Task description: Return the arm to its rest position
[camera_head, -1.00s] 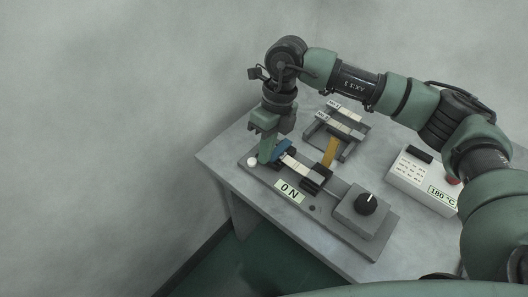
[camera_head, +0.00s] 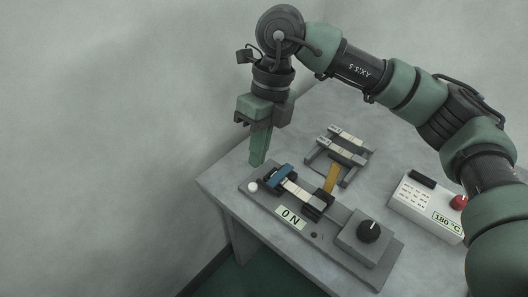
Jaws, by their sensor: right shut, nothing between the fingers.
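My right gripper (camera_head: 258,158) hangs from the arm that comes in from the right. Its green fingers are shut and empty. It is above the left end of a grey test fixture (camera_head: 368,268), up and left of a blue clamp (camera_head: 280,178), and apart from it. A pale strip (camera_head: 297,190) runs from the blue clamp to a black clamp (camera_head: 318,203). The fixture's display (camera_head: 291,217) reads "0 N". My left gripper is not in view.
A grey table (camera_head: 229,190) carries the fixture. A dark knob (camera_head: 369,231) and a white ball (camera_head: 252,187) are on the fixture. Behind stands a rack (camera_head: 352,176) with pale strips and a yellow piece (camera_head: 332,178). A white box (camera_head: 420,208) at the right reads "180 °C".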

